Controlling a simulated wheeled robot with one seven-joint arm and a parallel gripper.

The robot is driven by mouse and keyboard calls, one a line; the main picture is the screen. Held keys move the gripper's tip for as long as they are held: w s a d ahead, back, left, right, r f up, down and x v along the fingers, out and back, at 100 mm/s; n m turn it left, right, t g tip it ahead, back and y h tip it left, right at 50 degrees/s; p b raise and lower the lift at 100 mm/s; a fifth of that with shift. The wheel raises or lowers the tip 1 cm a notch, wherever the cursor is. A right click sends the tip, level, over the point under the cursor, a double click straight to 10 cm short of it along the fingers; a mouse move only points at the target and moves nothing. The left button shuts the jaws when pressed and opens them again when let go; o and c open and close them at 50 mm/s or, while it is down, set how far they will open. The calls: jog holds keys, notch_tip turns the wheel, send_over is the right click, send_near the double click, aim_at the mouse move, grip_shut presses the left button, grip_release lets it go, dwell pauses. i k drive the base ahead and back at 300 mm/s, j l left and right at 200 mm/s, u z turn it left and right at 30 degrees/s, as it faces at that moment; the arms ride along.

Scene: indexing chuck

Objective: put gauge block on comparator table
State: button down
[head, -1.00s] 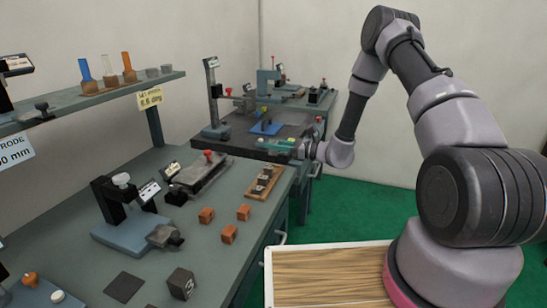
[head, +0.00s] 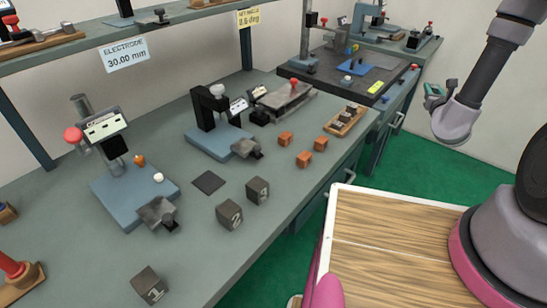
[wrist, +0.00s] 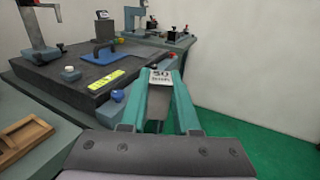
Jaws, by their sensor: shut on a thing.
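My gripper (head: 434,94) hangs over the green floor, right of the benches and clear of them. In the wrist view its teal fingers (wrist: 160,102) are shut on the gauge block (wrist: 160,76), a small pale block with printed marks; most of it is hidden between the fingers. A comparator stand with a blue base (head: 108,190), a column and a display stands at the left of the near bench. Another blue-based stand (head: 212,142) is farther back. A column stand (head: 305,45) is on the black plate (head: 330,82). I cannot tell which is the comparator table.
Dark numbered cubes (head: 229,216), orange blocks (head: 304,158) and a wooden tray (head: 346,121) are on the near bench. A yellow-green strip (head: 376,87) and a blue piece (head: 355,67) lie on the black plate. A shelf (head: 110,37) overhangs the bench's back.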

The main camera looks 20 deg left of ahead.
aim_at(156, 209)
jog(key=k+j+u, duration=0.35)
jog(key=k, duration=0.2)
jog(key=k+j+u, duration=0.3)
jog(key=k, duration=0.25)
jog(key=k+j+u, duration=0.35)
jog(key=k+j, duration=0.15)
jog(key=j, duration=0.15)
